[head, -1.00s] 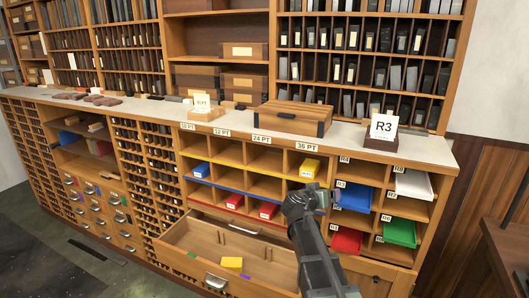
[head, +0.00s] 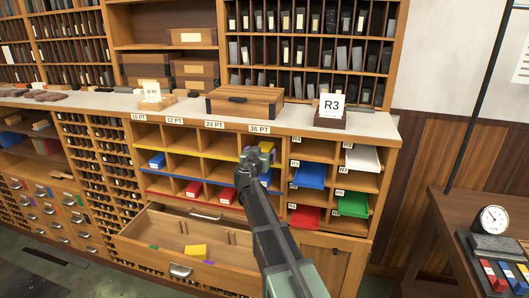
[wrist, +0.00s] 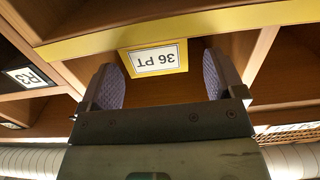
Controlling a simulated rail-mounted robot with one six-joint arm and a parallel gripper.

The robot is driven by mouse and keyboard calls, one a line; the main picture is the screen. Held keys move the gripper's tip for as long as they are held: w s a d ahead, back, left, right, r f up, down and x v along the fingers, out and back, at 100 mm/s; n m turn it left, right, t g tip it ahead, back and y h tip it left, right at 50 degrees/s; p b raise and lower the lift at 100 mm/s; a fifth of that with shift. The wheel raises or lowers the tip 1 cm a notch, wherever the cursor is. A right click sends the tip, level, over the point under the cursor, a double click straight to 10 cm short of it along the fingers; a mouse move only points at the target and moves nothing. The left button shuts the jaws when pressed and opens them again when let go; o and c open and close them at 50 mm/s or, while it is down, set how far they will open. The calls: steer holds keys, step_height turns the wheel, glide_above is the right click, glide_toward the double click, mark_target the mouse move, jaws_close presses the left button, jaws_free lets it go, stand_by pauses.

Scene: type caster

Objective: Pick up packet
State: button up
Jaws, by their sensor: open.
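A yellow packet with a white "36 PT" label (wrist: 156,60) lies in the top-row slot of the 36 PT column. It appears upside down in the wrist view, just beyond and between my fingers. My gripper (wrist: 163,88) is open, with one finger to each side of the packet; I cannot tell whether either touches it. In the head view my gripper (head: 257,157) is at the mouth of that slot and hides most of the packet. A blue packet (head: 157,160) and red packets (head: 194,190) lie in other slots.
The yellow shelf edge (wrist: 160,30) and wooden dividers border the slot closely. An open drawer (head: 180,268) juts out below, holding a yellow block (head: 196,251). A side table with a dial gauge (head: 491,220) stands far right.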

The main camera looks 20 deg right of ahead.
mark_target(264, 147)
steer(key=x, duration=0.4)
steer(key=shift+w+d, duration=0.2)
steer(key=shift+d, duration=0.05)
steer(key=shift+s, duration=0.1)
steer(key=c, duration=1.4)
steer(key=shift+r, duration=0.1)
steer(key=shift+c, duration=0.2)
steer(key=shift+r+p, duration=0.55)
steer(key=shift+p, duration=0.15)
step_height(264, 147, up, 3)
steer(key=p, duration=0.2)
steer(key=shift+f+p, duration=0.1)
steer(key=shift+p, duration=0.25)
steer(key=s+a, duration=0.3)
steer(key=s, duration=0.5)
steer(key=s+a, duration=0.4)
steer(key=s, duration=0.4)
steer(key=shift+s+a+f+b, duration=0.2)
steer(key=shift+s+f+b, duration=0.05)
steer(key=shift+f+b, duration=0.1)
